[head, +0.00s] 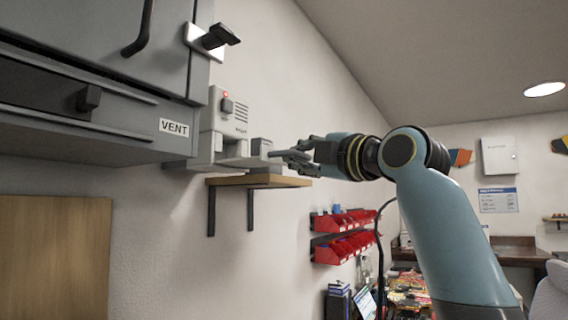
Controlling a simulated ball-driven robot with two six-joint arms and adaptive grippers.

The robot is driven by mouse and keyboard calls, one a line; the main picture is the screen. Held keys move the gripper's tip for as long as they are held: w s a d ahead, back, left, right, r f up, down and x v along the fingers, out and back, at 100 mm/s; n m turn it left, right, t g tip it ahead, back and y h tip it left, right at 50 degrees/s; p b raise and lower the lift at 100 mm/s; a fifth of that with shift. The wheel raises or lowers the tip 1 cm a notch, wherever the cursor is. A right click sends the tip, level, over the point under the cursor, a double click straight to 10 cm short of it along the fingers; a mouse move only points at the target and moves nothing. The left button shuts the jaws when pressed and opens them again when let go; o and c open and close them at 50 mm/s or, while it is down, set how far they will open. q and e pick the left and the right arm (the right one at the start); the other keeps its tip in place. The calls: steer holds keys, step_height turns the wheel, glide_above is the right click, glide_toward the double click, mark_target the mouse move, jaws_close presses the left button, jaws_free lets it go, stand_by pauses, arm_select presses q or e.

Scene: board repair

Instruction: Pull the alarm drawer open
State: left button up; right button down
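The alarm (229,108) is a light grey wall box with a red light, a dark switch and a slotted grille. It sits above a small wooden shelf. Its drawer (261,146) is a pale grey block low on the alarm's right side, and it appears to stand out from the housing. My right gripper (284,153) comes in from the right with its fingertips at the drawer's front end. The fingers overlap that end in the picture, so any handle there is hidden, and I cannot tell whether they grip it. My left gripper is not in view.
The wooden shelf (259,181) on dark brackets lies just below the drawer and gripper. A grey cabinet marked VENT (174,127) fills the upper left. Red bins (343,221) hang on the wall lower down. A cluttered workbench (408,287) stands below.

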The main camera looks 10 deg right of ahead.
steer(key=shift+s+d+r, duration=0.1)
steer(key=shift+s+d, duration=0.3)
steer(key=c, duration=1.9)
jaws_free()
steer(key=o, duration=0.5)
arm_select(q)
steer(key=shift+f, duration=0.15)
arm_select(e)
steer(key=shift+v, duration=5.95)
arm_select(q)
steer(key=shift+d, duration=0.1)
arm_select(e)
steer(key=shift+f, duration=0.2)
